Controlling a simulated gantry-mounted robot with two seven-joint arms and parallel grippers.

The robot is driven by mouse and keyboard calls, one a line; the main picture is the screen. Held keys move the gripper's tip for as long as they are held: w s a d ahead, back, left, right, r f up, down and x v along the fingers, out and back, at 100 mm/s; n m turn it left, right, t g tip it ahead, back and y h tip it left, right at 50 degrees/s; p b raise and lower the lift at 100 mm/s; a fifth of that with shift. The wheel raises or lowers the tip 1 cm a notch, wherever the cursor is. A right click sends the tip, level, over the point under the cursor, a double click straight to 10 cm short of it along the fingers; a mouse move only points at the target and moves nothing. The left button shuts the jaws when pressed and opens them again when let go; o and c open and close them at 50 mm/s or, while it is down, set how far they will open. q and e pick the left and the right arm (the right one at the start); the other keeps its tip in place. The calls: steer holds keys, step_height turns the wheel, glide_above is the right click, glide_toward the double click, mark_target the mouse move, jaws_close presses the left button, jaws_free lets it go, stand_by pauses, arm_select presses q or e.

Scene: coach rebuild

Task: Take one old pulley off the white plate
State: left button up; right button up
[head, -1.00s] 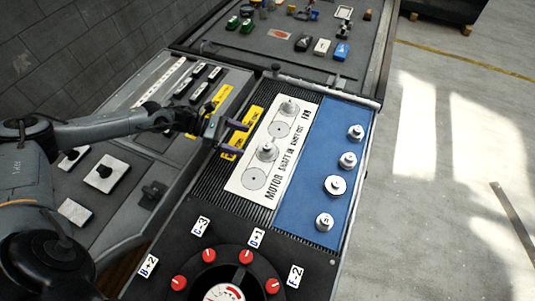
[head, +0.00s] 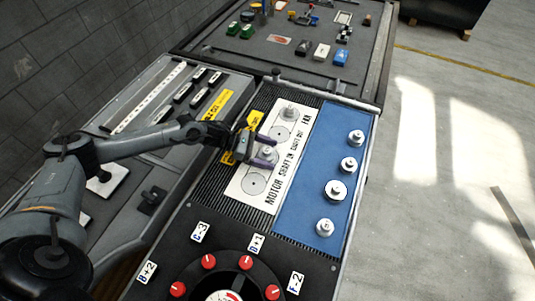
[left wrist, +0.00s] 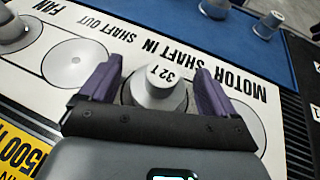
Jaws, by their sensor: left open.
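The white plate (head: 238,188) lies on a black ribbed surface, printed MOTOR, SHAFT IN, SHAFT OUT, FAN. One grey pulley (head: 267,151) stands near its middle; it also shows in the left wrist view (left wrist: 160,90), with 32 T on its top. A second pulley (head: 289,112) stands at the plate's far end, by FAN, and shows partly at the left edge of the left wrist view (left wrist: 14,32). My left gripper (head: 273,153) is open, its purple fingers on either side of the middle pulley. I cannot tell whether they touch it. My right gripper is not in view.
A blue mat (head: 310,190) right of the plate holds several silver pulleys. A yellow label (head: 257,118) lies left of the plate. A dark panel with red knobs (head: 246,262) is in front. A tool board (head: 300,65) lies behind.

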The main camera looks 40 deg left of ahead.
arm_select(q)
steer(key=c, duration=1.2)
steer(key=shift+o, duration=0.2)
